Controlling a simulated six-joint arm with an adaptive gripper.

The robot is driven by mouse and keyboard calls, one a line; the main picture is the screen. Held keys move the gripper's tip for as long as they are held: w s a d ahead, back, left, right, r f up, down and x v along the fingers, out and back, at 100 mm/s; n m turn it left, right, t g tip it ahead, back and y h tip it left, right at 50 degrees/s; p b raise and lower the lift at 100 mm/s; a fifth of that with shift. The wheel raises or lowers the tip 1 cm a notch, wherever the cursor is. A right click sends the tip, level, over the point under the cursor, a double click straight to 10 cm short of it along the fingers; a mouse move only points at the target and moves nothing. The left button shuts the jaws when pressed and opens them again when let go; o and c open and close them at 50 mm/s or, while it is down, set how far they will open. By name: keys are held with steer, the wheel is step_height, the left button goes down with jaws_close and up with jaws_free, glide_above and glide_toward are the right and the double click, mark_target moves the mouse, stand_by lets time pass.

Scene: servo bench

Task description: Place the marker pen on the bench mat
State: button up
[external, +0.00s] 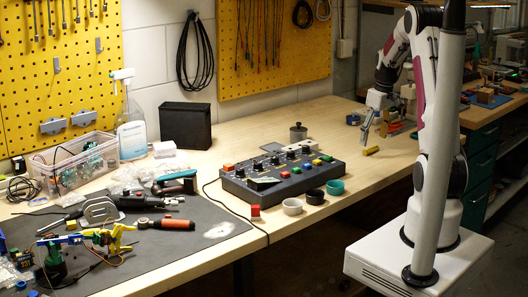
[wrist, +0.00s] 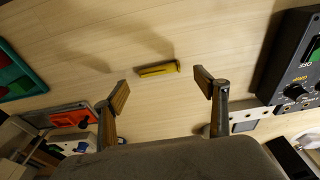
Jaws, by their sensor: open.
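The marker pen appears to be the short yellow stick (wrist: 158,69) lying on the wooden bench top. In the external view this yellow piece (external: 371,151) lies near the right end of the bench, just below my gripper (external: 365,135). In the wrist view my gripper (wrist: 162,88) is open, its two fingers apart, with the yellow stick showing between and just beyond the fingertips. Nothing is held. The dark grey bench mat (external: 165,255) covers the left front of the bench, far from my gripper.
A control box (external: 285,174) with knobs stands between mat and pen, with several small cups (external: 292,207) along its front. A teal tray (wrist: 22,78) shows in the wrist view.

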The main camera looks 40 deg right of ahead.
mark_target(371, 148)
steer(key=shift+w+f, duration=0.15)
steer(key=shift+f, duration=0.7)
steer(key=shift+w+f, duration=0.1)
steer(key=shift+f, duration=0.75)
steer(key=c, duration=1)
steer(key=shift+o, duration=0.2)
steer(key=shift+r, duration=0.15)
steer(key=shift+r, duration=1.45)
steer(key=shift+s+r, duration=0.2)
steer(key=s, duration=1.7)
steer(key=shift+s, duration=0.3)
